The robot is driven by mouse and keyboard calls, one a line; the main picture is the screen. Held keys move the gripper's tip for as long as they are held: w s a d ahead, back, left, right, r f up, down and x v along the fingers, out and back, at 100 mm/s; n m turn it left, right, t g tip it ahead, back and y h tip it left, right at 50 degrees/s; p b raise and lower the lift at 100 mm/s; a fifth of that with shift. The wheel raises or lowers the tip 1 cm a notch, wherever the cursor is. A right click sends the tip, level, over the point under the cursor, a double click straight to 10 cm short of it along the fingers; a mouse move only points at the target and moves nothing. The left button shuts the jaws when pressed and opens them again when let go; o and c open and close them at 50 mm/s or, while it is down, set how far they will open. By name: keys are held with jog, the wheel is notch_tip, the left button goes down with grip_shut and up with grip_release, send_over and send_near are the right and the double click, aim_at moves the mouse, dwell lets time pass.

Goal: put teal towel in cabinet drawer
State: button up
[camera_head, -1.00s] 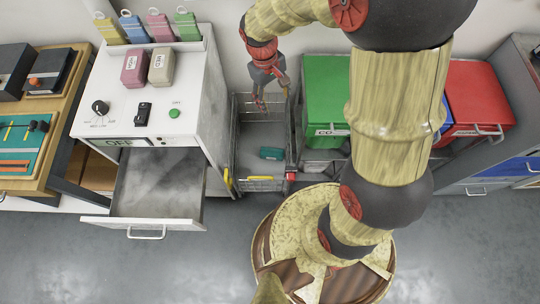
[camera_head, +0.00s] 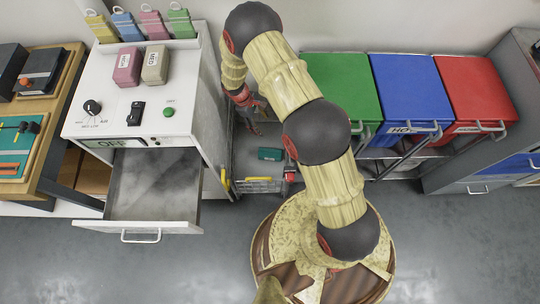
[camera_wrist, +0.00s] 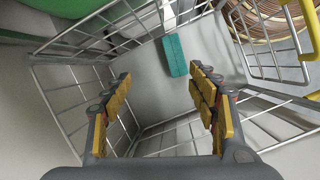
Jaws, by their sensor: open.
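The teal towel (camera_head: 270,154), a small folded block, lies on the floor of a wire-sided cart (camera_head: 262,184). In the wrist view the towel (camera_wrist: 175,55) lies beyond my fingertips, slightly right of the middle between them. My gripper (camera_wrist: 160,84) is open and empty, its yellow-padded fingers wide apart inside the basket's outline. In the head view my gripper (camera_head: 255,128) hangs over the cart, behind and left of the towel. The white cabinet's drawer (camera_head: 160,228) is pulled out and looks empty inside.
Wire walls (camera_wrist: 80,95) of the cart surround the towel. Green (camera_head: 341,84), blue (camera_head: 408,90) and red (camera_head: 476,88) bins stand to the right. Two small blocks, pink (camera_head: 128,66) and beige (camera_head: 155,64), sit on the cabinet top (camera_head: 190,95).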

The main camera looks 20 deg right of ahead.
aim_at(268, 152)
jog(key=s+f+n, duration=0.1)
jog(key=f, duration=0.5)
jog(key=s+f+n, duration=0.1)
jog(key=f, duration=0.5)
jog(key=s+f+n+b, duration=0.1)
jog(key=f, duration=0.5)
jog(key=shift+h, duration=0.3)
jog(key=shift+s+b+x, duration=0.2)
jog(key=shift+b+x, duration=0.75)
jog(key=shift+x, duration=0.95)
jog(key=shift+s+b+x, duration=0.2)
jog(key=shift+b+x, duration=0.75)
jog(key=shift+x, duration=0.9)
jog(key=shift+f, duration=0.2)
jog(key=shift+c, duration=1.2)
jog(key=c, duration=1.1)
jog(key=shift+c, duration=0.6)
